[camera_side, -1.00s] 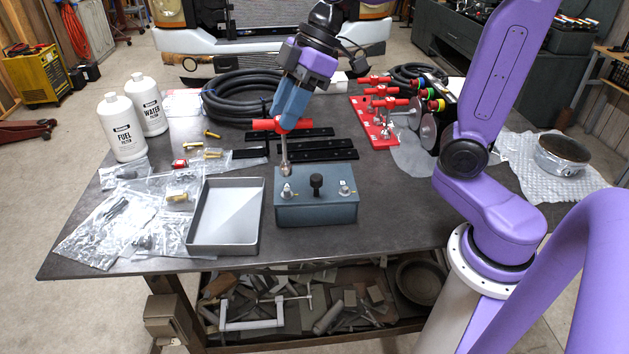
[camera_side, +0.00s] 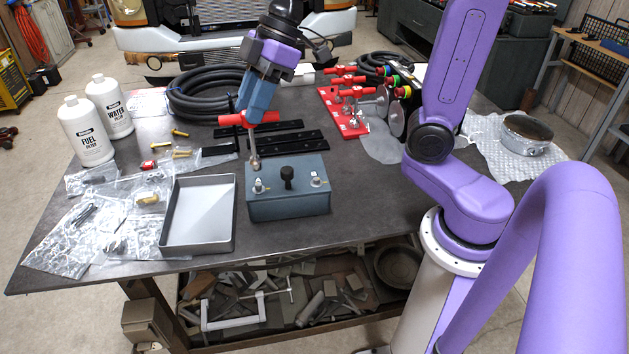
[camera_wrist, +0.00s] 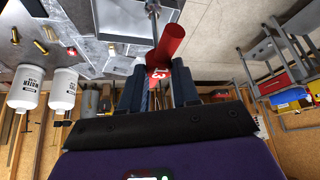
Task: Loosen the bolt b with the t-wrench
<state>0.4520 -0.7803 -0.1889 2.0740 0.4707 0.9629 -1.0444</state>
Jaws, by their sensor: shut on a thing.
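The t-wrench has a red crossbar handle (camera_side: 233,120) and a thin metal shaft with a socket end. It also shows in the wrist view (camera_wrist: 169,42). My gripper (camera_side: 257,110) is shut on its handle; the fingers flank it in the wrist view (camera_wrist: 158,88). The wrench hangs nearly upright, socket down, just above or at the left bolt (camera_side: 259,186) on the blue-grey box (camera_side: 288,208). Contact cannot be told. A second bolt (camera_side: 316,180) stands at the box's right, a black knob (camera_side: 287,176) between them. Which one is bolt b is not readable.
A grey tray (camera_side: 198,240) sits left of the box, with plastic bags and two white bottles (camera_side: 85,130) beyond. Black strips (camera_side: 290,140) lie behind the box. A red rack with more red-handled tools (camera_side: 345,110) stands at the back right.

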